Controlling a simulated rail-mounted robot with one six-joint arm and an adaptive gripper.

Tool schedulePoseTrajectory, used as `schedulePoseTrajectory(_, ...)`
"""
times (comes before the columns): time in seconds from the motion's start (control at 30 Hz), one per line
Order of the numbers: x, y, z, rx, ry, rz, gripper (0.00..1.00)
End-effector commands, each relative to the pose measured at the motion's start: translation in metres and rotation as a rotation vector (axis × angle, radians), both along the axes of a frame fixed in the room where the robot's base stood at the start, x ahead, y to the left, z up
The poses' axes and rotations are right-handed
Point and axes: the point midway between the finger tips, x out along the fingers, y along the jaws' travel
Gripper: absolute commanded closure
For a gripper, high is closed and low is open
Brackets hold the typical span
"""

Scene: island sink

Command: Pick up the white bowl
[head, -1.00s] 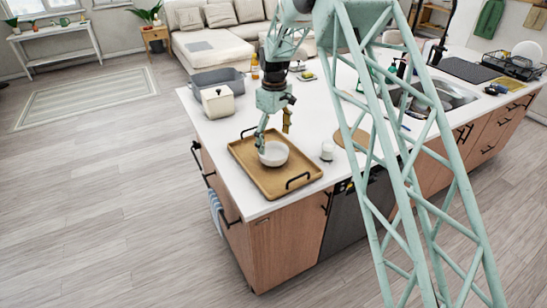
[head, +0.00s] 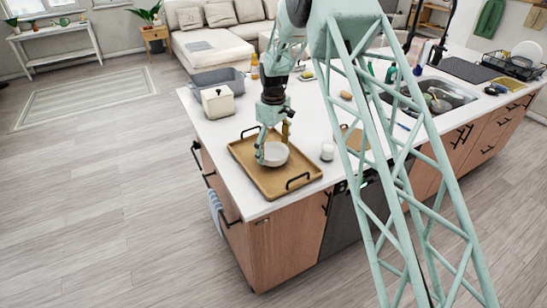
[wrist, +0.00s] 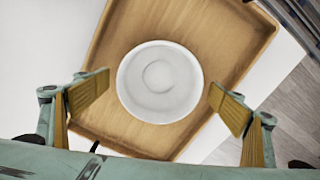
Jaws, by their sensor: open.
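The white bowl (head: 274,155) sits upright on the wooden tray (head: 277,187) at the island's near left corner. In the wrist view the bowl (wrist: 160,82) is empty and lies between and slightly beyond my fingers. My gripper (head: 273,150) is directly above the bowl, pointing down. In the wrist view my gripper (wrist: 160,100) is open, with one yellow-padded finger on each side of the bowl and a gap to the rim on both sides. From the head view I cannot tell whether a finger touches the bowl.
The tray has black handles, the near one (head: 298,181) rising above its rim. A small white jar (head: 327,151) stands right of the tray. The counter's left edge runs close to the tray.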

Motion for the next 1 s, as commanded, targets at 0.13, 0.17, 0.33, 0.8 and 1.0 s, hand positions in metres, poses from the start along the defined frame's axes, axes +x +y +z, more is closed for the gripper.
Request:
schedulePoseTrajectory(0.13,0.0001,-0.0001,-0.0037,0.0,0.0,0.0,0.12)
schedulePoseTrajectory(0.17,0.0002,-0.0001,-0.0038,0.0,0.0,0.0,0.12)
schedulePoseTrajectory(0.33,0.0002,0.0,-0.0037,0.001,-0.001,0.0,0.12)
schedulePoseTrajectory(0.8,0.0004,0.0,-0.0035,0.0,-0.001,0.0,0.26)
schedulePoseTrajectory(1.0,0.0005,0.0,-0.0032,0.0,-0.001,0.0,0.42)
